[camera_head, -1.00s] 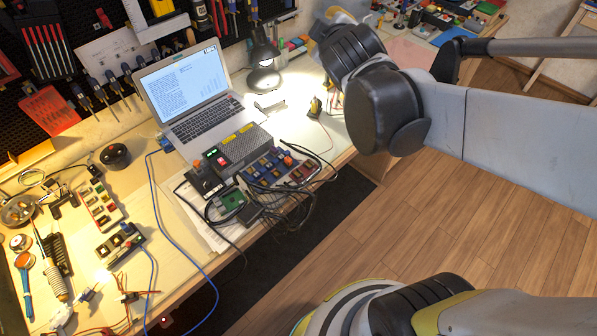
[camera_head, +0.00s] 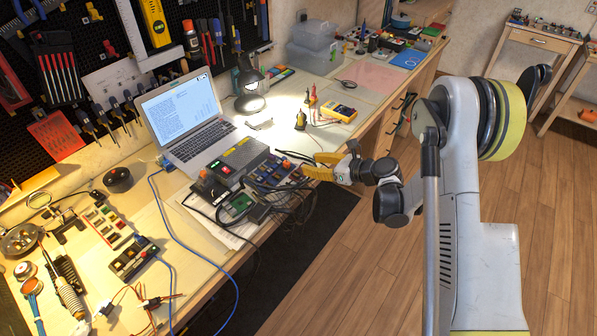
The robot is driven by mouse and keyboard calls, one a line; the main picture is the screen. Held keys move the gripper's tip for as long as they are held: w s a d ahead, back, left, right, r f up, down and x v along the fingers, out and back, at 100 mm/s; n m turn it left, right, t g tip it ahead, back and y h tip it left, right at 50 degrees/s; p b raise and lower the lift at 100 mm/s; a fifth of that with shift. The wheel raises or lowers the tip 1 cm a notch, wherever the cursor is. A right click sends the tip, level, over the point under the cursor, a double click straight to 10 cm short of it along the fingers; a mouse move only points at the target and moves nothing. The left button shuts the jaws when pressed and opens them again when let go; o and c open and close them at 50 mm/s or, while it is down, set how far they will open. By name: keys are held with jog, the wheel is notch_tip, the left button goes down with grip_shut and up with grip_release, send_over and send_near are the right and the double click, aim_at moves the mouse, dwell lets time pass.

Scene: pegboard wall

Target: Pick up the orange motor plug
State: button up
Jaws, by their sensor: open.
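A small orange piece (camera_head: 286,164), which looks like a plug, sits at the back edge of a board of blue modules (camera_head: 272,175) on the workbench. A second orange piece (camera_head: 203,174) shows at the left end of the grey control box. I cannot tell for certain which is the motor plug. My gripper (camera_head: 310,167), with yellow fingers, is open just right of the module board and close to the first orange piece. Any contact is too small to make out. Black cables partly cover the board's front.
The grey control box (camera_head: 240,155) and an open laptop (camera_head: 184,115) stand behind and left of the board. A lamp (camera_head: 250,98) stands behind. A yellow multimeter (camera_head: 339,111) lies beyond the gripper. Cables hang over the bench's front edge.

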aim_at(289, 164)
jog(key=b+x, duration=0.1)
jog(key=x, duration=0.5)
jog(key=shift+f+b, duration=0.15)
jog(key=shift+b, duration=0.15)
jog(key=a, duration=0.1)
jog(key=w+a+f+b, duration=0.1)
jog(key=a+f+b, duration=0.1)
jog(key=shift+w+a+f, duration=0.2)
jog(key=shift+w+a, duration=0.05)
jog(key=shift+w, duration=0.05)
jog(key=shift+w+a, duration=0.15)
jog(key=shift+w, duration=0.05)
grip_shut()
